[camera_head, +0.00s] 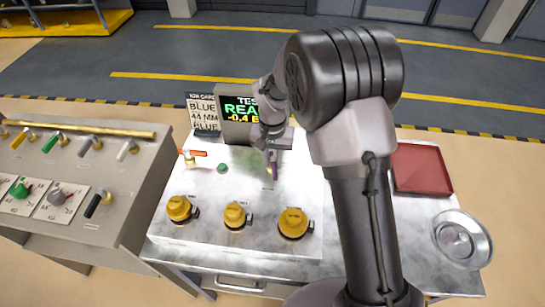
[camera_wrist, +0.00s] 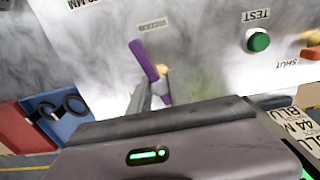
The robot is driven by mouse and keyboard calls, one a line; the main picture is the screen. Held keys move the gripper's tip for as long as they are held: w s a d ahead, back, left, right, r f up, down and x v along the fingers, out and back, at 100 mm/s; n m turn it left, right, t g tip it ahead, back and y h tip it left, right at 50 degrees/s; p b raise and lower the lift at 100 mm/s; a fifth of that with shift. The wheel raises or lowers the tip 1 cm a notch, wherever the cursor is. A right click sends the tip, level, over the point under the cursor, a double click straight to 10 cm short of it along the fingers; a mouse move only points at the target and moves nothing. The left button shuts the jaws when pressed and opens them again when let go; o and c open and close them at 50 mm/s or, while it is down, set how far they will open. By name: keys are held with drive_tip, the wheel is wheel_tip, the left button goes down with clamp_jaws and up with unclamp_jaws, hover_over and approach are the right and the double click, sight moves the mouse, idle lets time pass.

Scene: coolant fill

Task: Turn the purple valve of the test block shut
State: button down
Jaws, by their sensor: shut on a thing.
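The purple valve (camera_head: 275,167) is a slim lever on the light grey, marbled test block (camera_head: 200,215). In the wrist view its purple lever (camera_wrist: 151,66) runs slantwise from upper left to lower right, with a bit of brass beside it. In the head view the lever points roughly toward the block's front edge. My gripper (camera_head: 271,152) reaches down onto the lever from behind. In the wrist view its grey fingers (camera_wrist: 150,95) are shut on the lever's lower part. The finger contact is partly hidden.
An orange-handled valve (camera_head: 191,153) and a green button (camera_head: 222,168) are left of the lever. Yellow-capped fittings (camera_head: 237,215) line the block's front. A display (camera_head: 240,112) and a card (camera_head: 203,115) stand behind. A red tray (camera_head: 421,168) and a round metal dish (camera_head: 461,239) are at right.

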sight(272, 158)
drive_tip(key=n+p, duration=0.3)
drive_tip(key=n, duration=0.4)
drive_tip(key=shift+a+r, duration=0.1)
drive_tip(key=shift+r, duration=0.05)
drive_tip(key=n+p, duration=0.2)
drive_tip(key=n, duration=0.2)
drive_tip(key=shift+n, duration=0.4)
drive_tip(key=shift+n+p, duration=0.5)
drive_tip(key=shift+n, duration=1.1)
drive_tip(key=c, duration=1.2)
unclamp_jaws()
wheel_tip(272, 158, up, 17)
drive_tip(key=p, duration=0.4)
drive_tip(key=shift+s, duration=0.15)
